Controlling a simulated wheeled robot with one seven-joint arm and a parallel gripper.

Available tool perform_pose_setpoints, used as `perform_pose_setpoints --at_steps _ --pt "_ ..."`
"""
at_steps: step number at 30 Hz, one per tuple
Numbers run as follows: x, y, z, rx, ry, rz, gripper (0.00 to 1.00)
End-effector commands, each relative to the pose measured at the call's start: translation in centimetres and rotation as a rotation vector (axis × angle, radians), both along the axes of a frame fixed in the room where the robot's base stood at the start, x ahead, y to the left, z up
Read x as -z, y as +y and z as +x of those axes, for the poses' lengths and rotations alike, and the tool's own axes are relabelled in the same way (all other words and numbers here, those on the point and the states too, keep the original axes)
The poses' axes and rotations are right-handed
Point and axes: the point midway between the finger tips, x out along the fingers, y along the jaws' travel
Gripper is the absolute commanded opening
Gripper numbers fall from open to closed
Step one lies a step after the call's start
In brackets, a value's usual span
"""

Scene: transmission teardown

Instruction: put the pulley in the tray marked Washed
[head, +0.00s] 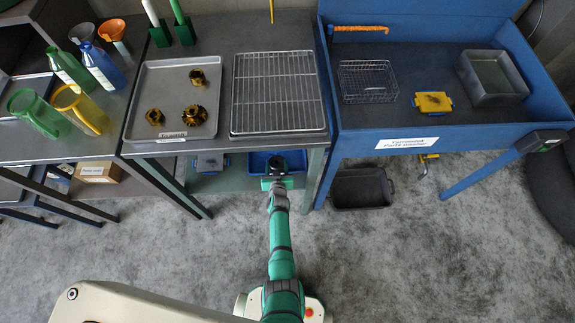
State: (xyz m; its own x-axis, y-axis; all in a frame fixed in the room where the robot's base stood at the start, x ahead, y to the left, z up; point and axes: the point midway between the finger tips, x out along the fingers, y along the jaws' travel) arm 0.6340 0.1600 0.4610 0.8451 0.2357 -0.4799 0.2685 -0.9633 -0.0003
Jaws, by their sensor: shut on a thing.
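My gripper (276,163) is at the front edge of the middle table, over or just in front of a blue bin below the tabletop. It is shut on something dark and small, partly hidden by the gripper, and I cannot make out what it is. A grey metal tray (215,92) lies on the left of the middle table. Its front label (171,136) is too small to read surely. It holds a toothed amber part (195,116) and two amber ring-like parts (197,77), (154,117). I cannot identify a pulley for certain.
A wire rack (278,92) fills the table's right side. The blue bin (256,163) and a grey lidded box (209,163) are below. Jugs and bottles (72,68) stand left. A blue wash bench (350,135) with a wire basket (367,80) stands right. The foreground floor is clear.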

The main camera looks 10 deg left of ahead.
Motion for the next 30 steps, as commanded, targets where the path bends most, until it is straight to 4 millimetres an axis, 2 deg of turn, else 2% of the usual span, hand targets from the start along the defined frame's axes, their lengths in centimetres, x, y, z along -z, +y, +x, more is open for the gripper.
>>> perform_pose_setpoints --at_steps 4,15,16,18,30 --pt "0.01 0.62 -0.02 -0.009 -0.003 0.0 0.08" --pt "0.32 0.68 -0.02 -0.01 -0.003 -0.001 0.08" --pt "0.42 0.7 -0.13 -0.01 -0.001 0.0 0.55" --pt "0.42 0.73 -0.14 -0.01 -0.001 0.0 0.69" --pt "0.27 0.67 -0.17 -0.01 0.0 0.0 0.69"
